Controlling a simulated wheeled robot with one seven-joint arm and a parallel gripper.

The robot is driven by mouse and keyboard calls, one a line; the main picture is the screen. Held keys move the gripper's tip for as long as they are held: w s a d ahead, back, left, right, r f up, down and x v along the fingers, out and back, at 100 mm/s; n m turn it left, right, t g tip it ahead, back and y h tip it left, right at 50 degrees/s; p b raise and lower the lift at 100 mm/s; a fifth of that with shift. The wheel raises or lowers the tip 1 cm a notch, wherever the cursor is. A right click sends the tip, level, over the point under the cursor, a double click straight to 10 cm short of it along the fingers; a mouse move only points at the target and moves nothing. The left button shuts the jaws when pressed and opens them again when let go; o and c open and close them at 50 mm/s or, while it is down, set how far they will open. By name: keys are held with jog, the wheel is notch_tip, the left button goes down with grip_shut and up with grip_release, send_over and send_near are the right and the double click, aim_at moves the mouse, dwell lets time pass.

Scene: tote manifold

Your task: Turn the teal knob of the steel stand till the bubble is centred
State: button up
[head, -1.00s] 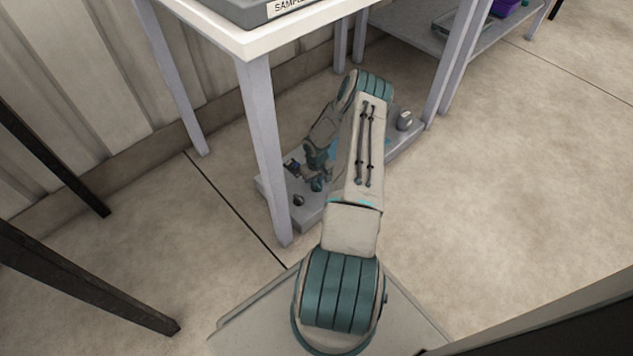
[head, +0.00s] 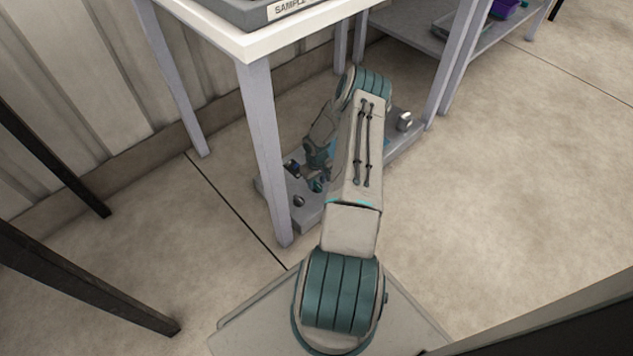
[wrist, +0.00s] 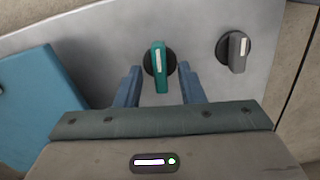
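The teal knob (wrist: 159,72) shows in the wrist view, on the grey face of the steel stand (wrist: 205,85). My gripper (wrist: 158,86) is open, with one blue-grey finger on each side of the knob's handle and a gap to each. In the head view the stand (head: 308,212) lies low on the floor under the table, partly hidden by my arm. The bubble cannot be made out in either view.
A grey knob (wrist: 235,48) sits right of the teal one. A blue panel (wrist: 38,110) lies to the left. In the head view the white table's leg (head: 264,150) stands close in front of the stand, and the tabletop (head: 245,42) overhangs. Open floor lies to the right.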

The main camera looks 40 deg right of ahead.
aim_at(317, 184)
notch_tip(317, 184, up, 13)
jog(key=p, duration=0.4)
jog(key=shift+p, duration=0.4)
jog(key=shift+s, duration=0.1)
dwell(0.4)
